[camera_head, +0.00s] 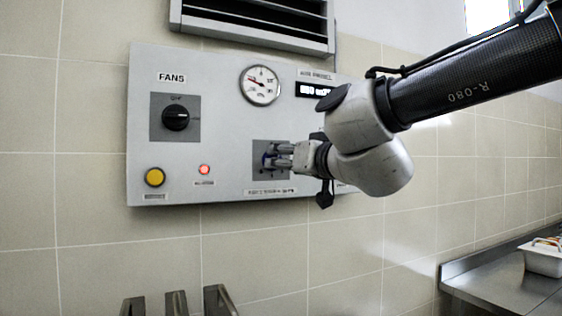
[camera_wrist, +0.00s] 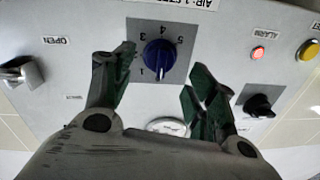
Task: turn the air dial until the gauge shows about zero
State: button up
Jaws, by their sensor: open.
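The grey wall panel (camera_head: 225,140) carries a round white gauge (camera_head: 260,92). Its red needle points left and slightly up; the scale is too small to read. The blue air dial (camera_wrist: 159,58) sits on a dark numbered plate in the wrist view, its white mark towards the 1. In the head view, the dial (camera_head: 267,160) is partly hidden by my gripper (camera_head: 276,156). My gripper (camera_wrist: 160,62) is open, with one finger on each side of the dial and gaps visible. The gauge also shows, partly hidden, in the wrist view (camera_wrist: 167,125).
A black FANS knob (camera_head: 176,118), a yellow button (camera_head: 154,177) and a lit red alarm lamp (camera_head: 204,170) are on the panel. A vent (camera_head: 255,25) is above. A metal counter (camera_head: 505,285) with a white container (camera_head: 545,258) stands at right.

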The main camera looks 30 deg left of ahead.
jog(key=x, duration=0.4)
jog(key=shift+a, duration=0.1)
jog(key=c, duration=1.1)
jog(key=shift+o, duration=0.2)
jog(key=shift+m, duration=0.3)
jog(key=shift+f+m+t, duration=0.15)
jog(key=shift+m+t, duration=0.15)
jog(key=shift+m, duration=3.8)
